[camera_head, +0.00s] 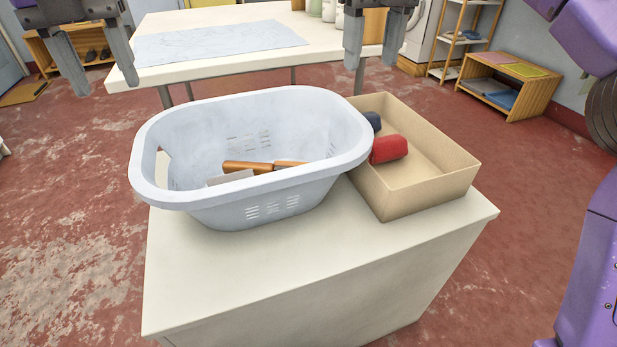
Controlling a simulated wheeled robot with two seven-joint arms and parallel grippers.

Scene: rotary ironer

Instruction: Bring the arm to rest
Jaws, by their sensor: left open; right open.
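My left gripper (97,65) hangs at the upper left, its two grey fingers apart with nothing between them. It shows in front of the left end of the far white table. My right gripper (374,45) hangs at the top, right of the middle, its fingers apart and empty. It shows in front of the right end of the same table, above and behind the basket and the box in the picture. Both grippers are clear of the things on the near cabinet. A purple part of my own arm fills the right edge. The upper arm links are cut off by the frame.
A pale laundry basket (290,192) with orange-handled items stands on a white cabinet (240,282). Beside it, a beige box (425,193) holds a red roll (389,149) and a dark blue one (373,121). A light blue cloth (220,42) lies on the far table (190,73).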

